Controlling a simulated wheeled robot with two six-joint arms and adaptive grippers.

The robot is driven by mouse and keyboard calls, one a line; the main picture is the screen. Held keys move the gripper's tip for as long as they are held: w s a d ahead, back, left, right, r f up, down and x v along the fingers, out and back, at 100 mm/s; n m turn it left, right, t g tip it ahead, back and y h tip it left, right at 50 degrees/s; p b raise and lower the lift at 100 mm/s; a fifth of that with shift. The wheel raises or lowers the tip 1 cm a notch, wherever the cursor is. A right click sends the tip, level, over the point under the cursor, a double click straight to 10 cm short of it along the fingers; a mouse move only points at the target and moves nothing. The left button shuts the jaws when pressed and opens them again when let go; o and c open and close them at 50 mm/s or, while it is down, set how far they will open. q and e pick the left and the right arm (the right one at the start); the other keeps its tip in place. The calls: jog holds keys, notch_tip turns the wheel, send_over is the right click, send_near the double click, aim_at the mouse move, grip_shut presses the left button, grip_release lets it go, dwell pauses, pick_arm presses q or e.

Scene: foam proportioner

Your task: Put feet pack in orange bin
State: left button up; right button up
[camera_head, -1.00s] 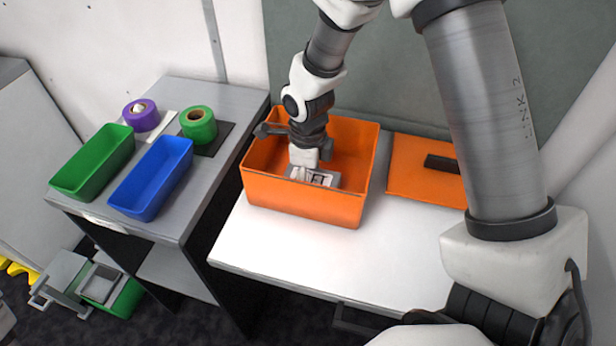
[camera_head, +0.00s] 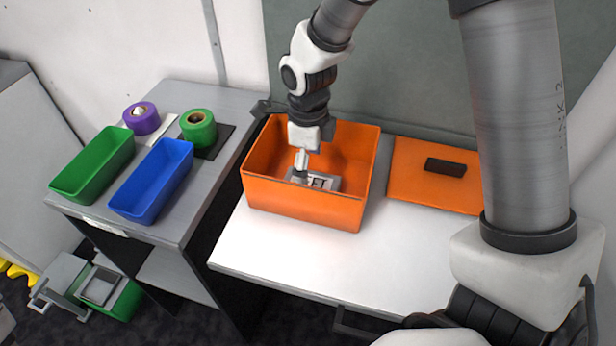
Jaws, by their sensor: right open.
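The orange bin (camera_head: 305,205) stands on the white table. A grey and white pack (camera_head: 322,182), which looks like the feet pack, lies inside it near the front wall, partly hidden by that wall. My right gripper (camera_head: 302,163) reaches down into the bin from above, just over the left part of the pack. It is open; its fingers are small in the view, and I cannot tell whether they touch the pack. My left gripper is not in view.
The orange lid (camera_head: 415,188) with a dark block (camera_head: 446,167) lies right of the bin. Left, a grey table (camera_head: 215,180) holds a green bin (camera_head: 93,165), a blue bin (camera_head: 152,180), purple tape (camera_head: 142,118) and green tape (camera_head: 198,126). The white table (camera_head: 300,255) is clear in front.

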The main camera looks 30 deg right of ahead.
notch_tip(320, 180, up, 6)
jog(key=shift+r, duration=0.25)
